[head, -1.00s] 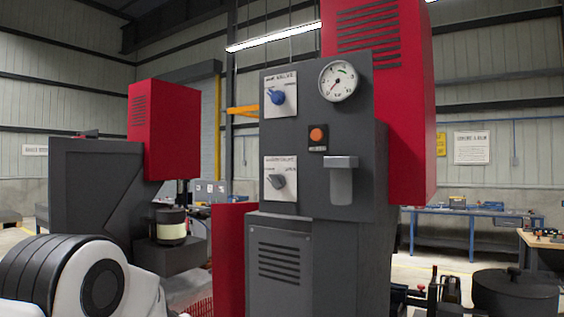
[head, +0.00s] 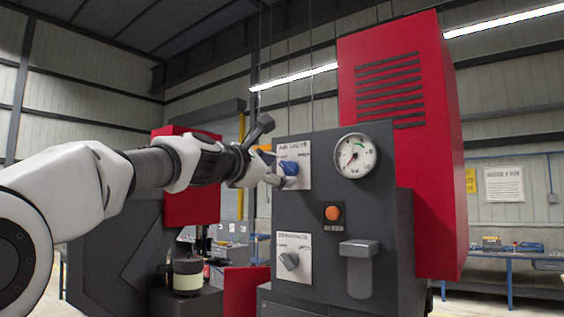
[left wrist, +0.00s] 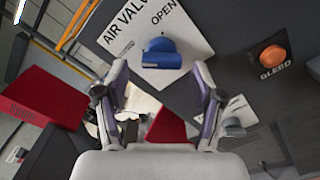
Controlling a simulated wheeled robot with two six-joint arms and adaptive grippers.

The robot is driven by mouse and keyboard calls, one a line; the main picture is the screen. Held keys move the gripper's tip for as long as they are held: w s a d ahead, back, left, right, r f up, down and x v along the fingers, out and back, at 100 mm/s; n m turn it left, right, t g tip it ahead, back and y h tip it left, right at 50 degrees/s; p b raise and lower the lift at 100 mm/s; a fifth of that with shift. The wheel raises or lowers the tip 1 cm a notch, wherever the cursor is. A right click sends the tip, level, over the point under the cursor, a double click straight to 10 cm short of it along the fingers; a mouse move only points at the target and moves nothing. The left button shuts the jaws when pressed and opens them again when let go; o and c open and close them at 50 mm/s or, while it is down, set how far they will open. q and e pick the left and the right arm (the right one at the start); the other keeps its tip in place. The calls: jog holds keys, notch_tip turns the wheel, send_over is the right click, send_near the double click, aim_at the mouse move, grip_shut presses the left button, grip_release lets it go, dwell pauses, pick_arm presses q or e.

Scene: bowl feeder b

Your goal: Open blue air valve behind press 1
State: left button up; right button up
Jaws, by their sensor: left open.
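The blue air valve knob (head: 289,168) sits on a white plate labelled AIR VALVE (head: 294,150) on the dark grey panel at the back of the press (head: 400,90). In the left wrist view the blue knob (left wrist: 161,53) lies just beyond the fingertips, and the plate (left wrist: 185,25) reads OPEN at one side. My left gripper (head: 272,180) is at the left edge of the plate, close to the knob. In the left wrist view my left gripper (left wrist: 158,80) is open, its fingers spread to either side below the knob, with nothing between them. My right gripper is not in view.
Below the valve is a second white plate with a grey knob (head: 289,261). An orange button (head: 333,213) and a round gauge (head: 355,156) are to the right. A grey hooded box (head: 359,249) juts from the panel. Another red press (head: 190,205) stands behind my arm.

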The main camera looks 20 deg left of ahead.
pick_arm(q)
jog(key=shift+x, duration=1)
jog(key=shift+s+d, duration=0.1)
jog(key=shift+s, duration=0.3)
jog(key=c, duration=0.3)
jog(key=shift+r, duration=0.1)
jog(key=c, duration=0.8)
jog(key=shift+c, duration=0.2)
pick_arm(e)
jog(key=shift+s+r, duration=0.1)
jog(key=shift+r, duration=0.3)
